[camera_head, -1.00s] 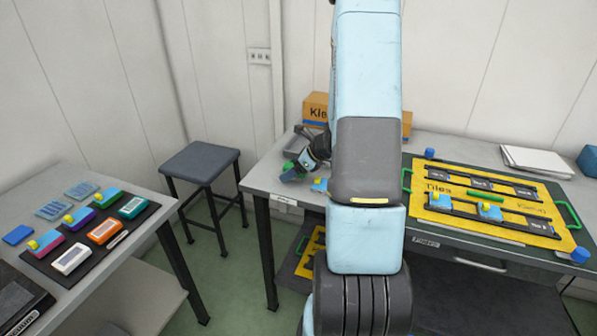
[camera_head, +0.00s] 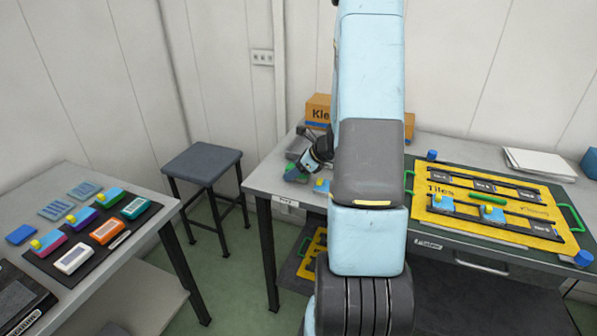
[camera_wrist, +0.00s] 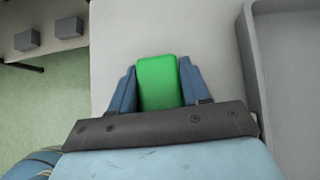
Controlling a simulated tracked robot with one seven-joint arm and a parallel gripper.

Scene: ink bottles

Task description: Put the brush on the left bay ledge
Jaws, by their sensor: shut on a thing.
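My gripper (camera_head: 295,174) is low over the left end of the far table in the head view, partly hidden by its own wrist. In the wrist view my gripper (camera_wrist: 158,80) has its two blue fingers on either side of a green block-like thing (camera_wrist: 159,84) and is shut on it. This may be the brush, but no bristles show. I cannot tell whether it touches the pale tabletop. The yellow "Tiles" board (camera_head: 425,219) lies on the right part of the table, with dark rails. I cannot tell which part is the left bay ledge.
A grey tray (camera_wrist: 256,70) stands close to the right of the gripper in the wrist view. A small blue and yellow block (camera_head: 321,186) sits near the gripper. A cardboard box (camera_head: 318,108) is behind. A stool (camera_head: 203,165) stands between the two tables.

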